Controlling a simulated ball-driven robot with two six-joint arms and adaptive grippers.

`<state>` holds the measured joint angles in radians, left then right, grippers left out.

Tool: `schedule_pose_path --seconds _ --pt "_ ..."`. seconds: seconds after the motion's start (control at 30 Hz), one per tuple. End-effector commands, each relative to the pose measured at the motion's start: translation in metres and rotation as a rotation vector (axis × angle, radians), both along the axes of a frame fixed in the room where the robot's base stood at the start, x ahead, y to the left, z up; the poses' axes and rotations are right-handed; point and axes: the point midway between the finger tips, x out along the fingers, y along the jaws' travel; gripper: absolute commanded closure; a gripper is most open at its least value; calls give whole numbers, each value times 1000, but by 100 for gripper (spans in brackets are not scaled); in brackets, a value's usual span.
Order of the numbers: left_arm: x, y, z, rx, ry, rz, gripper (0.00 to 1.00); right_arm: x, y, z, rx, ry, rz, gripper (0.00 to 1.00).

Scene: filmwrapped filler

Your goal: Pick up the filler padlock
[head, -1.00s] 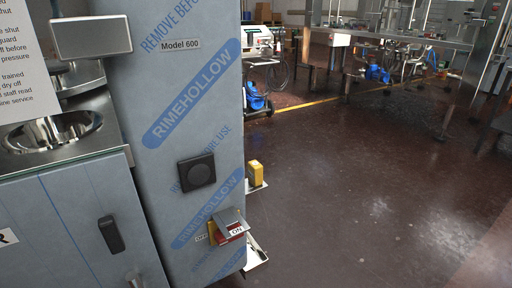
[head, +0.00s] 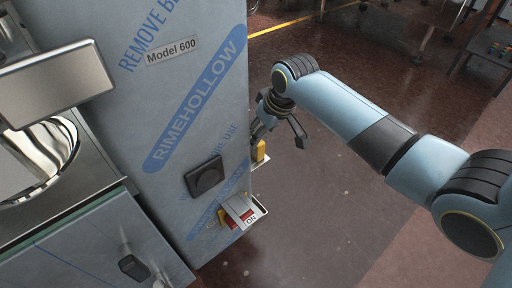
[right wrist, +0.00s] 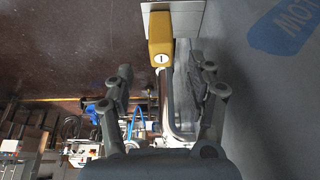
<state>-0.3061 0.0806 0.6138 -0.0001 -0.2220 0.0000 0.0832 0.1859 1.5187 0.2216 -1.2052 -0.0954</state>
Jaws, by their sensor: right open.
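The yellow padlock (head: 259,151) is by the right side of the wrapped machine, partly behind my right gripper. In the right wrist view its yellow body (right wrist: 160,48), with a round white mark, lies against a light metal plate (right wrist: 187,18). Its metal shackle runs toward the camera. My right gripper (head: 272,125) hangs just above the padlock. In the right wrist view its open fingers (right wrist: 162,72) stand either side of the shackle in the picture. I see no clear contact, and the depth gap is hard to tell. My left gripper is not in view.
The film-wrapped machine (head: 195,60) stands close left of the right gripper. A steel basin (head: 40,158) is at left.

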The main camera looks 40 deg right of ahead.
Motion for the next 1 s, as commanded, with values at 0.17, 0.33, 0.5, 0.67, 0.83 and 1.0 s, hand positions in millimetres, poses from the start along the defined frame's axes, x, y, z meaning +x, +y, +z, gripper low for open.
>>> schedule_pose_path --seconds 0.17,0.33,0.5,0.67,0.83,1.0 --pt "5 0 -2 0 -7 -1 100 6 2 -15 1 1 0 44" --pt "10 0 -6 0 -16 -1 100 15 3 -42 1 1 -1 44" --pt "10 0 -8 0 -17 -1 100 20 3 -54 1 -1 0 44" --pt "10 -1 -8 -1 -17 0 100 20 3 -54 0 -1 1 44" --pt "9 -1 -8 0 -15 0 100 20 3 -54 0 -1 0 61" --pt "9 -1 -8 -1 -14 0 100 20 3 -54 0 -1 0 83"
